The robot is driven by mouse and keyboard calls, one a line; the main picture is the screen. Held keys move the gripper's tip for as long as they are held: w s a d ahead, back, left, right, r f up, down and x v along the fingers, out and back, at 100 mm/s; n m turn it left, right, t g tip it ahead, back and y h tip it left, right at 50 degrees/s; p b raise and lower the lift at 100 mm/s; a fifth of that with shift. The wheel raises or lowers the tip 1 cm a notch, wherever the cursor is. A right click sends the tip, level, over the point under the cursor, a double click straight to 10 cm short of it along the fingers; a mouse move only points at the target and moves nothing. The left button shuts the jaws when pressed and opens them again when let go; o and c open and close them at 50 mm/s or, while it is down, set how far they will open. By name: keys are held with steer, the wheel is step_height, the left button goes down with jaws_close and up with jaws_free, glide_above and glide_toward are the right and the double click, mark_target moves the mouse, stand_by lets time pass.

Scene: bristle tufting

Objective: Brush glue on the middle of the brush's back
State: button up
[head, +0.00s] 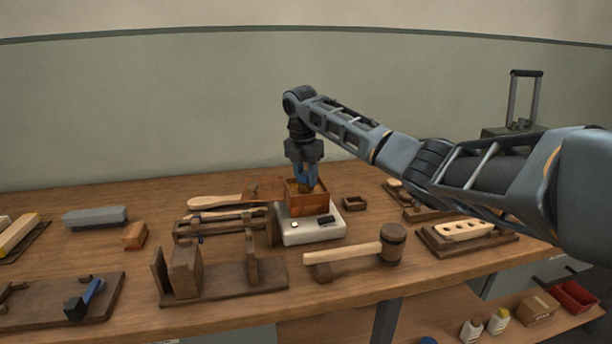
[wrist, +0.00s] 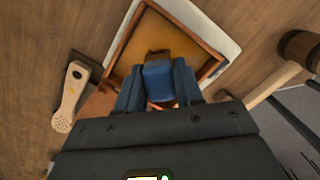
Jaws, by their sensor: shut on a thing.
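My gripper (head: 307,168) points down over the orange-brown glue pot (head: 308,205) and is shut on the blue handle of the glue brush (head: 308,178). In the wrist view, the blue handle (wrist: 158,82) sits between my fingers, with its dark lower end inside the open pot (wrist: 128,42). Amber glue shows around it; whether the bristle tip touches the glue is hidden. The pot stands on a white heater plate (head: 330,233). A pale wooden brush back with several holes (head: 463,230) lies in a dark wooden holder at the right, apart from my gripper.
A mallet (head: 393,243) lies in front of the pot, between it and the front edge. A dark wooden stand (head: 222,287) is at front left. A small open tray (head: 355,203) is right of the pot. A light wooden piece (wrist: 70,95) shows in the wrist view.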

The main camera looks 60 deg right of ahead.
mark_target(306, 172)
steer(key=shift+r+p, duration=2.45)
steer(key=shift+r, duration=0.65)
steer(key=shift+f, duration=0.1)
